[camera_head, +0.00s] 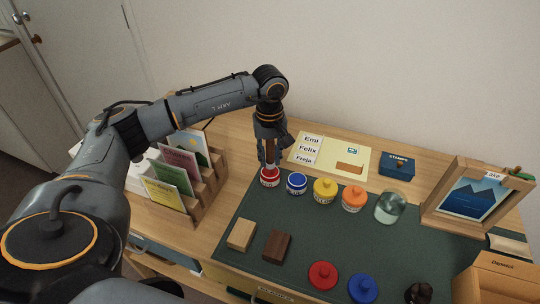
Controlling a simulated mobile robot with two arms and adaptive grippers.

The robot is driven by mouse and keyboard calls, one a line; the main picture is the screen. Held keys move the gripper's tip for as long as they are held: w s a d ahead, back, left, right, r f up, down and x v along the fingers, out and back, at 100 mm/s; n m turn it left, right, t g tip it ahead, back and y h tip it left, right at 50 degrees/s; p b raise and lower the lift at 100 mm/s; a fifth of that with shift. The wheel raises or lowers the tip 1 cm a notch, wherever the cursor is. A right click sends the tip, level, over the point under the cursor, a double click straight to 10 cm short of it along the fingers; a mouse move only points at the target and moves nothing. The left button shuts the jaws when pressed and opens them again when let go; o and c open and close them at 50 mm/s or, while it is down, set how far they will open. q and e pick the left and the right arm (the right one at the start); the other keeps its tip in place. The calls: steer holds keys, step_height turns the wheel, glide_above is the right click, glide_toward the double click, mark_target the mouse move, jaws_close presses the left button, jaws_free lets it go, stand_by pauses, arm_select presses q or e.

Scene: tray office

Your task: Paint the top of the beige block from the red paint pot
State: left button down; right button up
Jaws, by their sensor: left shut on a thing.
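The open red paint pot (270,178) stands at the back left of the green mat (310,231). My left gripper (268,140) is above it, shut on an upright paintbrush (270,153). The brush's lower end reaches the pot's mouth; I cannot tell how deep its tip is. The beige block (240,235) lies on the mat's front left, apart from the gripper, and its top looks plain. My right gripper is not seen clearly enough to name.
A dark brown block (276,246) lies beside the beige one. A blue pot (296,183), yellow pot (325,190), orange pot (353,198) and glass jar (390,207) line the back. Red (323,275) and blue (361,288) lids lie in front. The mat's middle is clear.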

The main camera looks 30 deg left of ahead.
arm_select(q)
steer(key=shift+r+p, duration=2.1)
steer(key=shift+r, duration=1.4)
steer(key=shift+d, duration=0.1)
